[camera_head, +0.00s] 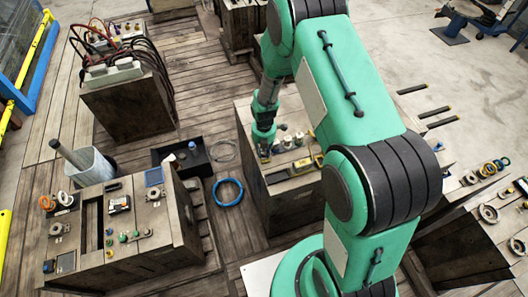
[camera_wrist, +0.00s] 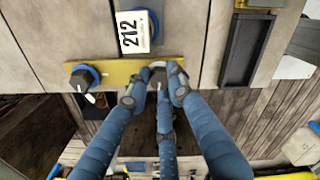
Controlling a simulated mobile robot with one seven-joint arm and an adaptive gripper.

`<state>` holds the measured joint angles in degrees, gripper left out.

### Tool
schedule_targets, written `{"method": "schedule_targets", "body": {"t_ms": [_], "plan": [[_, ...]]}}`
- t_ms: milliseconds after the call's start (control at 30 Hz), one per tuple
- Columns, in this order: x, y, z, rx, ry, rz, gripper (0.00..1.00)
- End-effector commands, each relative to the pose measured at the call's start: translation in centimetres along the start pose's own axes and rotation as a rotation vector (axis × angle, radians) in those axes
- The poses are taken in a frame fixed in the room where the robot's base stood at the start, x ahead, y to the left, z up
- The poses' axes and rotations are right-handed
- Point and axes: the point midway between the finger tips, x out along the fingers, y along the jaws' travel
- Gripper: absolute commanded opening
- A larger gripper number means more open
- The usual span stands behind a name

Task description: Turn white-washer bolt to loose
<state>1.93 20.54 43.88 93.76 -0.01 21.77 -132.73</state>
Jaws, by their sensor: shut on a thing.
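In the wrist view a brass strip (camera_wrist: 112,72) lies along the edge of a wooden block top. The white-washer bolt (camera_wrist: 159,66) is on this strip; a pale washer edge shows past its dark head, and the rest is hidden by fingers. My gripper (camera_wrist: 157,88) has blue fingers closed around that bolt's head. A blue-washer bolt (camera_wrist: 82,78) with a white mark on its dark head sits at the strip's left end, clear of the fingers. In the head view my gripper (camera_head: 264,148) is down at the wooden block's left part; the bolt cannot be made out there.
In the head view, several small fittings stand right of my gripper. A blue hose ring (camera_head: 228,192) lies on the floor.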

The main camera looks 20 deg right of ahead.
Motion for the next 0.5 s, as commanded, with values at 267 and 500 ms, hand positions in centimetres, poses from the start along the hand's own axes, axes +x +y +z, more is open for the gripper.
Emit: {"method": "schedule_targets", "body": {"t_ms": [267, 500], "plan": [[0.21, -0.18, -0.15, 0.001, 0.003, -0.003, 0.40], [0.00, -0.08, -0.06, 0.001, 0.001, -0.001, 0.40]]}}
